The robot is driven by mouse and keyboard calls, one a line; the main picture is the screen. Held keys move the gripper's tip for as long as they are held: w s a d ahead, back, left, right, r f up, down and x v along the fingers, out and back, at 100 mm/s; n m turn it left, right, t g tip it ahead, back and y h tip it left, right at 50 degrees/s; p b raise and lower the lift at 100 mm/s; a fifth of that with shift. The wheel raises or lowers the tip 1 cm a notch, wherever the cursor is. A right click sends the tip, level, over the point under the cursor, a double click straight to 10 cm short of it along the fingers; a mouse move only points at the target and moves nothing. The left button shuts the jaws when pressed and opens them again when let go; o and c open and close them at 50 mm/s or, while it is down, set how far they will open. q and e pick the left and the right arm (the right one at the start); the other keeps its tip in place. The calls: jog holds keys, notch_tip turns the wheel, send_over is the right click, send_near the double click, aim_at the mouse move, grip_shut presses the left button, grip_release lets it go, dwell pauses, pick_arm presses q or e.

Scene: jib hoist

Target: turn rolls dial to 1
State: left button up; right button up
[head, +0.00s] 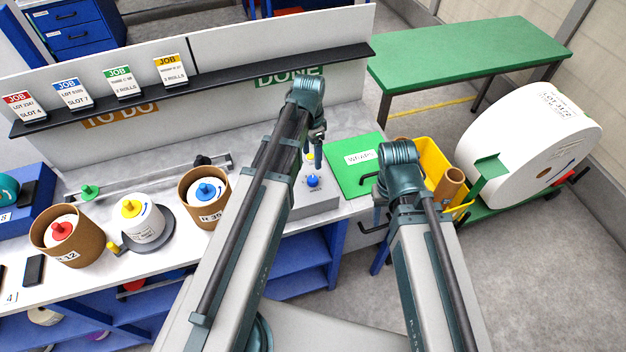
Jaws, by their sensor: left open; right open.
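A grey control box (318,204) stands at the front edge of the bench. It carries a blue dial (312,181) on its top, with small lettering under it that I cannot read. A yellow part (310,160) shows just behind the blue dial, partly hidden by my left arm. I cannot tell from the lettering which is the rolls dial, nor its setting. My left gripper (318,146) is open and points down above the box, apart from the blue dial. My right gripper (368,203) is open and empty, to the right of the box near the green mat.
A green mat (346,180) lies right of the box. Tubs with a red-topped roll (62,231) and a blue-topped roll (207,190) flank a yellow-topped roll (142,222). Job cards stand on a black shelf (215,78). A yellow bin (432,160) and large white roll (522,140) are right.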

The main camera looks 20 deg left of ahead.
aim_at(313, 178)
pick_arm(q)
jog(key=f+b, duration=0.4)
jog(key=f, duration=0.1)
jog(key=f+b, duration=0.5)
jog(key=shift+s+d, duration=0.2)
grip_shut()
